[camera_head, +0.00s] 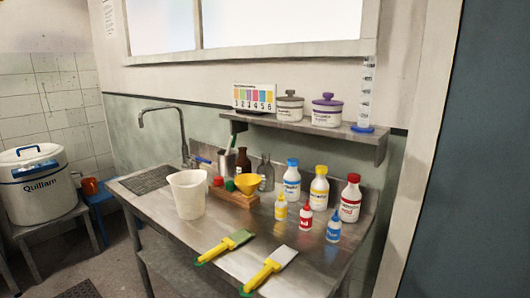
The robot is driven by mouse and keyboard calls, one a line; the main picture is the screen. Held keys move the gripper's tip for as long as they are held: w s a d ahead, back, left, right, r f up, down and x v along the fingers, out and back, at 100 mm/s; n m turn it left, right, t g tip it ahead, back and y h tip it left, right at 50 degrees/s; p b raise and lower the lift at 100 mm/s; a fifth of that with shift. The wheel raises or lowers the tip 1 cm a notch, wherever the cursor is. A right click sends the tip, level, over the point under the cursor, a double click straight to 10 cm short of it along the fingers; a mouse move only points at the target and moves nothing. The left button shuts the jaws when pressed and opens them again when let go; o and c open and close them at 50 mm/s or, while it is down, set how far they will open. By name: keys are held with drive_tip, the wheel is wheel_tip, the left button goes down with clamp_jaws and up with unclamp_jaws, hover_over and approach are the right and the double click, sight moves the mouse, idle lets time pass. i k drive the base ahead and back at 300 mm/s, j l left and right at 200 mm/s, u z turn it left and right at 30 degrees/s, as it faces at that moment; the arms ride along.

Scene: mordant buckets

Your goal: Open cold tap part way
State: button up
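A tall gooseneck tap (182,130) stands at the back of the steel bench, its spout reaching left over the dark drain grid (150,179). A small blue lever (202,160), which looks like the cold tap handle, sticks out at the tap's base, to the right of the pipe. It is small here, and I cannot tell how far it is turned. No water shows under the spout. My gripper is not in view.
A white bucket (188,195) stands in front of the tap. Two yellow-handled brushes (224,247) lie at the front edge. A shelf (300,126) hangs above.

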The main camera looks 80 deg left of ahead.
sight(194, 158)
drive_tip(key=u, duration=2.95)
